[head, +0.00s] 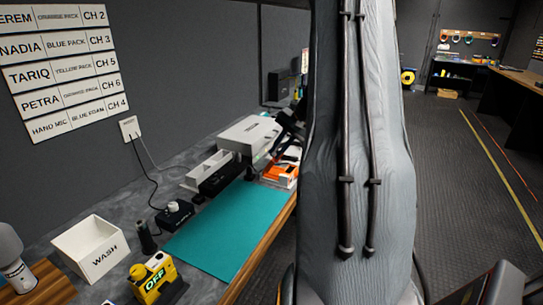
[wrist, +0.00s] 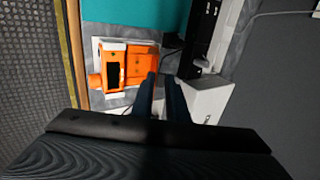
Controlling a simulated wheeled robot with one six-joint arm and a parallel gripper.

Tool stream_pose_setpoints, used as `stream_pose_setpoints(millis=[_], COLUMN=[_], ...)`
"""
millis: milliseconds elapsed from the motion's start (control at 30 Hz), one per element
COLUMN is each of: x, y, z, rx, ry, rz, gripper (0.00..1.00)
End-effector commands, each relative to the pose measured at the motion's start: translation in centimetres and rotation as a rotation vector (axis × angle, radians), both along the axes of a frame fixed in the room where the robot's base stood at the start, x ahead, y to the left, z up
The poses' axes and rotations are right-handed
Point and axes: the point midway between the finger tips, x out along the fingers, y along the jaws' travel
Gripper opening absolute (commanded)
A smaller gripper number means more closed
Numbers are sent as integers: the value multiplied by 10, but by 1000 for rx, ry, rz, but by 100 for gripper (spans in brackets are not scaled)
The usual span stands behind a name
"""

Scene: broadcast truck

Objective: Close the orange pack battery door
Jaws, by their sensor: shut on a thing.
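The orange pack (wrist: 125,50) lies on a pale tray (wrist: 96,45) in the wrist view. It has a dark rectangular opening (wrist: 112,74) on its left part. A lighter orange flap (wrist: 141,66), seemingly the battery door, stands to the right of the opening. My gripper (wrist: 159,80) is at the flap's right edge, shut on what looks like this flap; the contact itself is mostly hidden by the fingers. In the head view the orange pack (head: 280,172) shows partly at the mat's far end, left of my arm.
A teal mat (head: 222,226) covers the bench. A large grey-white box (head: 248,134) stands beside the pack. A WASH bin (head: 92,252), a yellow OFF device (head: 153,279) and a small black knob box (head: 174,214) stand nearer. The floor at right is open.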

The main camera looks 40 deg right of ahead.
Motion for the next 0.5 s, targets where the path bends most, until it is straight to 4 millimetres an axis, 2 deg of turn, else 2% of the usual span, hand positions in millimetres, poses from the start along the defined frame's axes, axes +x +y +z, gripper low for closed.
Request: stream_pose_setpoints(millis=[33, 500], x=[-2, -21], y=[-3, -11], z=[-7, -24], rx=[12, 126], ry=[-27, -305], rz=[-5, -3], gripper=[0, 0])
